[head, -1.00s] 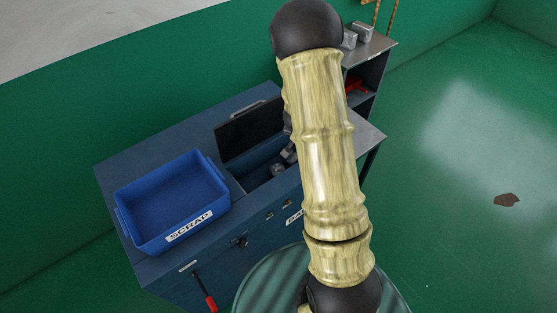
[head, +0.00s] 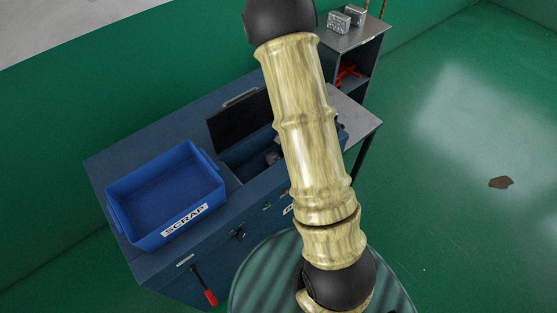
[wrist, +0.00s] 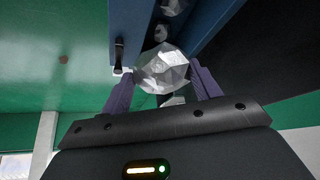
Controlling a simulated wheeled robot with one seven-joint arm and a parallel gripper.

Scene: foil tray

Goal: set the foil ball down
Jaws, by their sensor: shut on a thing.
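In the wrist view my gripper (wrist: 163,71) has its two purple fingers shut on a faceted silver foil ball (wrist: 161,66). The ball is held between the fingertips, in front of an open compartment in a blue cabinet (wrist: 212,20). More silver lumps (wrist: 161,33) show beyond the ball, inside that compartment. In the head view my arm hides the gripper and the held ball. There the cabinet's open compartment (head: 240,163) shows left of my arm, with grey lumps (head: 272,158) partly visible inside.
A blue bin (head: 184,226) labelled SCRAP stands on the cabinet top at left and looks empty. A dark lid (head: 238,120) stands raised behind the compartment. A grey shelf (head: 352,38) with metal blocks is at the back right.

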